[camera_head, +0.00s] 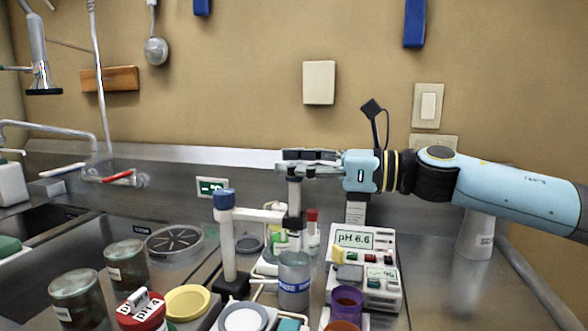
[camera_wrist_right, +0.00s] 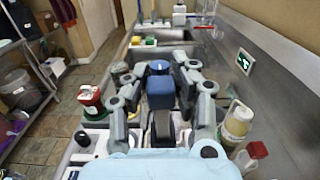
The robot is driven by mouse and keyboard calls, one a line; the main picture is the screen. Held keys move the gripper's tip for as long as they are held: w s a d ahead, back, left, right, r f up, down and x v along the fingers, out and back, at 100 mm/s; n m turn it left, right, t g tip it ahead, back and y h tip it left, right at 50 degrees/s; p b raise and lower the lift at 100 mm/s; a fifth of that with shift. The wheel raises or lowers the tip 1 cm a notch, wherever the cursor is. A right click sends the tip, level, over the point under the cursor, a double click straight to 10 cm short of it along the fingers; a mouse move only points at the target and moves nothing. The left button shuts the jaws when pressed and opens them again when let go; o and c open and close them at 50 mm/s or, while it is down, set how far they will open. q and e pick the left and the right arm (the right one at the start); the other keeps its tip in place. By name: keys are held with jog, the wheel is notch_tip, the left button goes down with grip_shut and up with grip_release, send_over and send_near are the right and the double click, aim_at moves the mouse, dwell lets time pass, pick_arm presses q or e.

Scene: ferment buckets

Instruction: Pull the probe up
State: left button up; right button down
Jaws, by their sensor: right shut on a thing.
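The probe (camera_head: 294,192) is a slim grey upright rod, held by the black clamp (camera_head: 295,222) at the end of a white stand arm. It stands above a grey labelled beaker (camera_head: 294,282); its lower end is hard to make out. My right gripper (camera_head: 293,161) comes in level from the right and is shut on the probe's top. In the right wrist view, a dark blue block (camera_wrist_right: 160,93) sits between the fingers. The stand's white post (camera_head: 227,240) with a blue cap rises left of the probe. My left gripper is not in view.
A pH meter (camera_head: 365,240) reading 6.6 stands right of the beaker. A purple cup (camera_head: 346,303), a red-lidded jar (camera_head: 140,310) and a yellow-rimmed dish (camera_head: 187,302) crowd the front.

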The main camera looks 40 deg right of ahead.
jog(key=c, duration=1.2)
grip_release()
jog(key=shift+s+a+r, duration=0.1)
jog(key=shift+a+r, duration=0.05)
jog(key=shift+r, duration=0.15)
jog(key=shift+o, duration=0.8)
jog(key=shift+f, duration=0.1)
notch_tip(320, 180, up, 10)
